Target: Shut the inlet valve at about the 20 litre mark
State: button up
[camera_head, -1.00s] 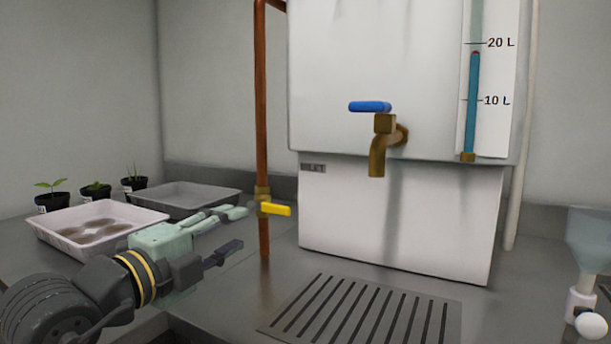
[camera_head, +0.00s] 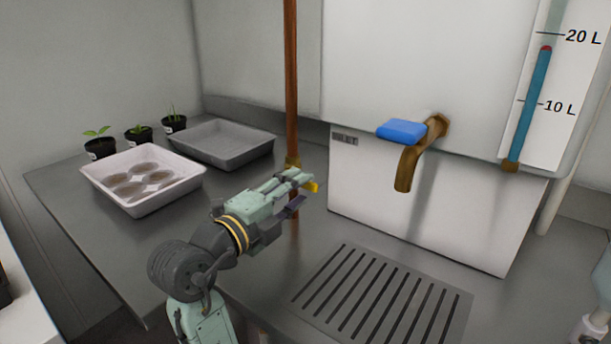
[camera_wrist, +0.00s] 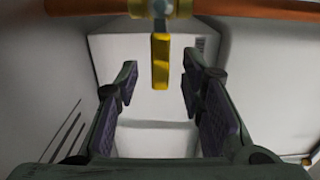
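The inlet valve's yellow lever (camera_head: 313,187) sticks out sideways from a brass fitting on the vertical copper pipe (camera_head: 291,90). In the wrist view the yellow lever (camera_wrist: 160,62) lies across the pipe's line, between my fingertips, with a gap on each side. My gripper (camera_head: 301,189) is open around the lever's end and partly hides it in the head view; the open fingers also show in the wrist view (camera_wrist: 159,76). On the level gauge (camera_head: 532,100), the blue column with a red top stands a little below the 20 L mark.
A brass tap with a blue handle (camera_head: 401,131) juts from the white tank (camera_head: 400,60) to the right. A slotted drain grate (camera_head: 341,262) lies in front. A pink-white tray (camera_head: 112,189), a grey tray (camera_head: 180,140) and three potted seedlings are to the left.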

aim_at(305, 188)
jog(key=shift+p+x, duration=0.35)
jog(key=shift+x, duration=1.35)
grip_shut()
